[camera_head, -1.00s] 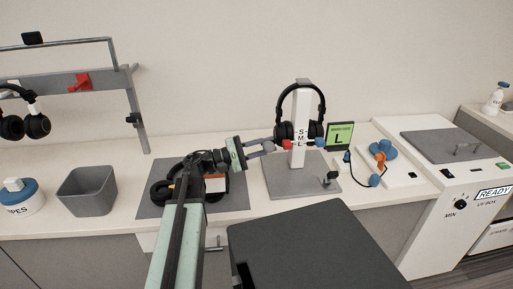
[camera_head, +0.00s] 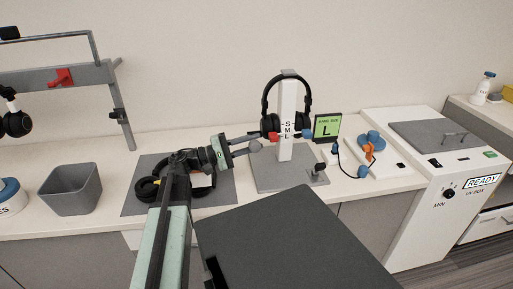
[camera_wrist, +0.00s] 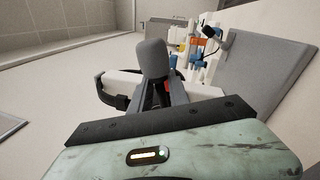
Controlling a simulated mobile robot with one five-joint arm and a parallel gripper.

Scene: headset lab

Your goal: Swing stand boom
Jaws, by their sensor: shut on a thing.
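The headset stand has a white post (camera_head: 287,120) lettered S, M, L on a flat grey base (camera_head: 268,180). A black headset (camera_head: 265,98) hangs over its top. My gripper (camera_head: 249,146) is at the left of the post, shut on a grey rounded knob (camera_head: 256,145). The knob (camera_wrist: 152,57) stands up between my fingers in the wrist view. Whether it joins the stand's boom is hidden. A red part (camera_head: 273,135) and a blue part (camera_head: 308,137) sit beside the post.
A green size display (camera_head: 327,127) reading L stands right of the post. A small black clamp (camera_head: 318,172) rises from the base's front right. Another headset (camera_head: 147,188) lies on the grey mat (camera_head: 226,190) beneath my arm. A grey bin (camera_head: 70,190) is at left, a READY box (camera_head: 450,190) at right.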

